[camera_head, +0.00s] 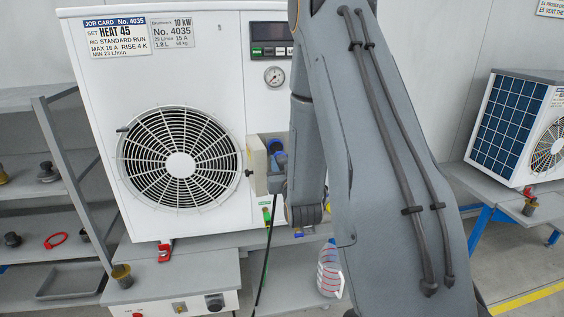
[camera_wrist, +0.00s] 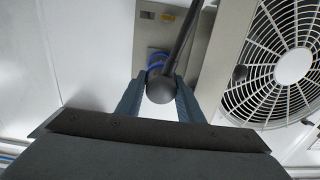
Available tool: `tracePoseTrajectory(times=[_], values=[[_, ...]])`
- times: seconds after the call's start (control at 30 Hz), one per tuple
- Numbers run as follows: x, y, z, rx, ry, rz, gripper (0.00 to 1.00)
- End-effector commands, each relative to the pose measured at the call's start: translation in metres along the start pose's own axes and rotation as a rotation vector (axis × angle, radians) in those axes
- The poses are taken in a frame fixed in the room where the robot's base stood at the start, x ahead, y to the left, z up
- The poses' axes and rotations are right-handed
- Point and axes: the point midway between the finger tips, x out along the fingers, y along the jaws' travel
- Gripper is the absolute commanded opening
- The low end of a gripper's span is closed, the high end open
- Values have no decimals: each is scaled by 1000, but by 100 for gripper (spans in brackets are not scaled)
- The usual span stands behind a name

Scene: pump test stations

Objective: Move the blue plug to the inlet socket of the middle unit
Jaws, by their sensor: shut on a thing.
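The blue plug shows in the wrist view as a dark round back end (camera_wrist: 160,88) with a blue ring (camera_wrist: 156,60) beyond it. A black cable (camera_wrist: 182,40) runs from it. My gripper (camera_wrist: 160,100) is shut on the plug, one finger at each side. In the head view my gripper (camera_head: 277,184) is at the open service recess of the large white unit (camera_head: 210,75), partly hidden by my arm. Blue shows inside the recess (camera_head: 275,147). The socket face is hidden behind the plug; I cannot tell whether the plug is seated.
A cream flap (camera_head: 257,166) stands out left of the recess, beside the fan grille (camera_head: 180,165). The cable hangs to the floor. A shelf rack (camera_head: 50,190) is at left, a water jug (camera_head: 329,270) below, another unit (camera_head: 515,125) at right.

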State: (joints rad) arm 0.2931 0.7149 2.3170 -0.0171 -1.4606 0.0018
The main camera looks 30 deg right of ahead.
Motion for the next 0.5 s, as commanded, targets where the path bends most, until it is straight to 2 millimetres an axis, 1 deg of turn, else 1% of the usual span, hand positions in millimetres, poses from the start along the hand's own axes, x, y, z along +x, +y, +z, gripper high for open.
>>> tracePoseTrajectory(times=[0.17,0.5], values=[[6,0,0,0,2,0,0],[34,3,0,0,3,4,0]])
